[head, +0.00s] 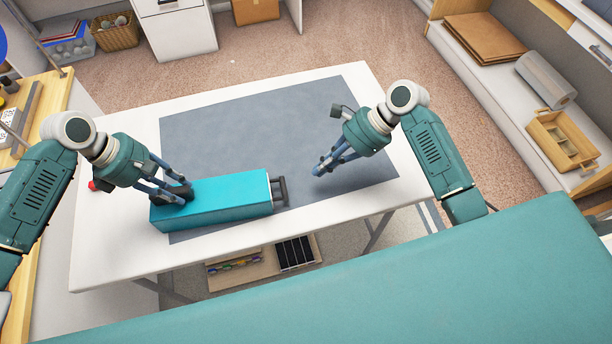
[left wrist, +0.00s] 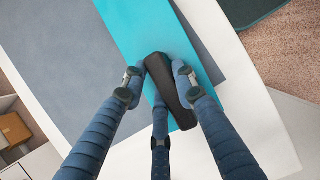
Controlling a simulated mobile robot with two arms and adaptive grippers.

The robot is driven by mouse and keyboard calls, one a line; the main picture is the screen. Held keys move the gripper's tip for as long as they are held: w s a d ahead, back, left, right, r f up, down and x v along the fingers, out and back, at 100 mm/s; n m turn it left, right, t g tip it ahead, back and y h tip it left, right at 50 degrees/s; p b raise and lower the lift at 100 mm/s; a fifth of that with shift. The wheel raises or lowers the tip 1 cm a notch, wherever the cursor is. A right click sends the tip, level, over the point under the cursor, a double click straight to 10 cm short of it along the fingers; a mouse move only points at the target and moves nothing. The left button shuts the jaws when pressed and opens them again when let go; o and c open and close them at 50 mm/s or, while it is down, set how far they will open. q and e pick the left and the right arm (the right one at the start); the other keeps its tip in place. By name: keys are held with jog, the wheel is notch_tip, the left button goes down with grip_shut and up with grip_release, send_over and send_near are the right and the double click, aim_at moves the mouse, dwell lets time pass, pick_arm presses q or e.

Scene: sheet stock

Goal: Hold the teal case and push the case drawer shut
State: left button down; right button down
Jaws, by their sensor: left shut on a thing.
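The teal case (head: 225,197) lies on the grey mat near the front left of the table. A dark handle (head: 279,190) sticks out from its right end, where the drawer front is. I cannot tell how far the drawer stands out. My left gripper (head: 176,193) is over the left part of the case, shut on the black grip block on its top. The left wrist view shows this block (left wrist: 173,95) between the fingers, with teal case surface (left wrist: 150,35) around it. My right gripper (head: 328,142) is open and empty, right of the handle and apart from it.
The white table (head: 110,245) carries the grey mat (head: 250,125), whose back part is clear. A small red thing (head: 92,186) lies at the table's left edge. A low shelf at right holds a wooden tray (head: 545,125) and a grey roll (head: 546,80).

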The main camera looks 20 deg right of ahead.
pick_arm(q)
jog(key=shift+s+a+f, duration=0.2)
jog(key=shift+s+f, duration=0.05)
jog(key=shift+f, duration=0.15)
jog(key=c, duration=1.3)
grip_release()
jog(key=shift+c, duration=0.2)
jog(key=shift+o, duration=0.3)
jog(key=shift+w, duration=0.15)
pick_arm(e)
jog(key=v, duration=0.5)
jog(key=shift+w, duration=0.1)
pick_arm(q)
jog(key=shift+r, duration=0.15)
pick_arm(e)
jog(key=shift+r, duration=0.1)
pick_arm(q)
jog(key=shift+w+r, duration=0.1)
jog(key=shift+r, duration=0.15)
jog(key=v, duration=1.1)
jog(key=shift+a+r, duration=0.15)
jog(key=shift+a, duration=0.05)
jog(key=shift+o, duration=0.3)
